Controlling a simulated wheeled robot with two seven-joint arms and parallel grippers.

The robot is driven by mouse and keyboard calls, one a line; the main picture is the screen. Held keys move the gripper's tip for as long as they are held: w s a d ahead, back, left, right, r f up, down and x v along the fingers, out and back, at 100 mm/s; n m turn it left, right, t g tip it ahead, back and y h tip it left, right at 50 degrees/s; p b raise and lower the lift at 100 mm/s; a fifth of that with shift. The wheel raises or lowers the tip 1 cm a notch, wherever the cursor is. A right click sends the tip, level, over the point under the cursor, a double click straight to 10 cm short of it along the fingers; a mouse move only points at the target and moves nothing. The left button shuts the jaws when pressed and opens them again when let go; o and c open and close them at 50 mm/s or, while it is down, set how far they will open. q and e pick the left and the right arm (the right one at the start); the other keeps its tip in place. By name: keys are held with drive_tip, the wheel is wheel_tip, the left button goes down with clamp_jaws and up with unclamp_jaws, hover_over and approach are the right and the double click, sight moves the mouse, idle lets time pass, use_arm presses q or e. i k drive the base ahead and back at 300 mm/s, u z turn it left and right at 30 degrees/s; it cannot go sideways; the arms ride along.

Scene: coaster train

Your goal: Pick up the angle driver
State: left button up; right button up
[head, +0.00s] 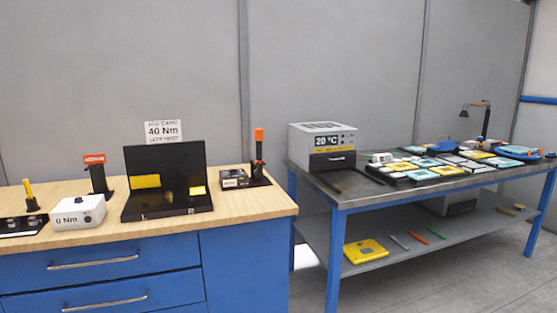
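I cannot tell for sure which tool is the angle driver. On the wooden bench, a tool with an orange top (259,136) stands upright in a black holder at the right end. Another tool with an orange head (94,159) rests on a black stand further left. A yellow-handled tool (29,192) stands at the far left of the same bench. Neither of my grippers is in view.
A metal table (350,192) at right holds a 20 °C unit (310,140) and many coloured parts.

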sight(259, 133)
drive_tip(key=z, duration=0.75)
drive_tip(key=i, duration=0.95)
drive_tip(key=z, duration=0.45)
drive_tip(key=i, duration=1)
drive_tip(key=u, duration=0.45)
